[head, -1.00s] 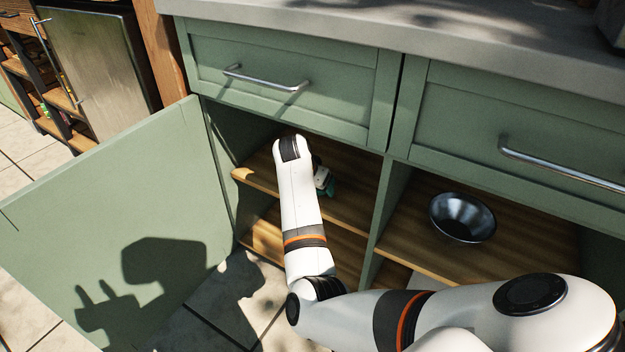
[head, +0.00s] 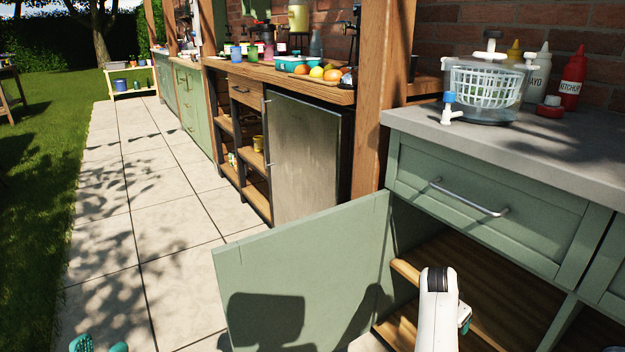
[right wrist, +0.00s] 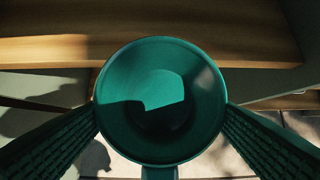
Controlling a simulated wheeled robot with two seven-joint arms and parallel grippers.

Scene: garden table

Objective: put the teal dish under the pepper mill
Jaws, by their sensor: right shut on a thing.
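The teal dish (right wrist: 160,140), a round, deep teal vessel, fills the middle of the right wrist view with its open side facing the camera. A narrow teal strip shows below its rim. My right gripper (right wrist: 162,112) is shut on it, one finger on each side. In the head view my right gripper (head: 465,318) is mostly hidden behind its own wrist, in front of the open cupboard. My left gripper (head: 99,343) shows only its teal fingertips at the bottom left edge, spread apart and empty over the paving. I cannot make out a pepper mill.
An open green cupboard door (head: 300,260) stands left of my right arm. Wooden shelves (head: 480,285) lie inside the cupboard. The grey counter (head: 560,150) above holds a salad spinner (head: 485,90) and sauce bottles (head: 570,82). Paving on the left is clear.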

